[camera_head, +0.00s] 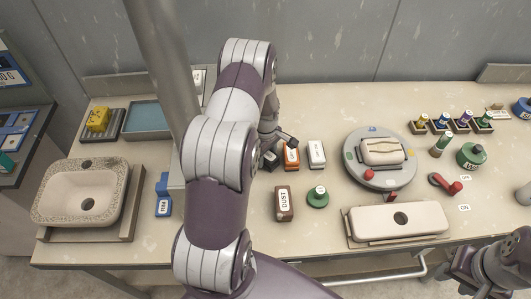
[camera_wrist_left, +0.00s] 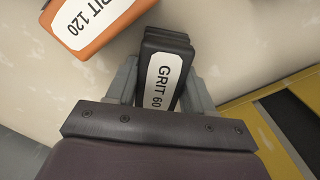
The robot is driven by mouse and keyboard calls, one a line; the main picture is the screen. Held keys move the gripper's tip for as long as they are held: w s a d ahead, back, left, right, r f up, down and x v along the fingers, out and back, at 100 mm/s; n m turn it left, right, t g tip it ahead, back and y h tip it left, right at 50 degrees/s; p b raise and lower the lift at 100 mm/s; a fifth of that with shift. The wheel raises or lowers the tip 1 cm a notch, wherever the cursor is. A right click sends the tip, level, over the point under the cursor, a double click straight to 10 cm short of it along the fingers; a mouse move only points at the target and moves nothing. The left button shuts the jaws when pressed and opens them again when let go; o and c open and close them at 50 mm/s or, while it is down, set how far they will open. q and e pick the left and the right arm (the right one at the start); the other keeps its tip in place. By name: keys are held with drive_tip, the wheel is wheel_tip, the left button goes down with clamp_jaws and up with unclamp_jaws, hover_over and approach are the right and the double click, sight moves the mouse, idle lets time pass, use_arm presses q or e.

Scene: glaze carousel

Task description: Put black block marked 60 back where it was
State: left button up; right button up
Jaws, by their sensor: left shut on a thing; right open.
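The black block marked GRIT 60 (camera_wrist_left: 164,68) is between the two fingers of my left gripper (camera_wrist_left: 158,85) in the left wrist view, label facing the camera. In the head view the black block (camera_head: 271,160) shows only in part behind my left arm, at the left end of the row of blocks. My left gripper (camera_head: 272,148) is shut on it. I cannot tell whether the block touches the table. My right gripper (camera_head: 476,275) is at the lower right of the head view, open and away from the blocks.
The orange GRIT 120 block (camera_wrist_left: 92,18) is close beside the black block; it also shows in the head view (camera_head: 291,158). A white block (camera_head: 316,154) stands to its right. A DUST block (camera_head: 284,203) and a round turntable (camera_head: 352,171) are nearby.

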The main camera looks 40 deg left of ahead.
use_arm(q)
drive_tip(key=shift+f, duration=0.2)
drive_tip(key=o, duration=1)
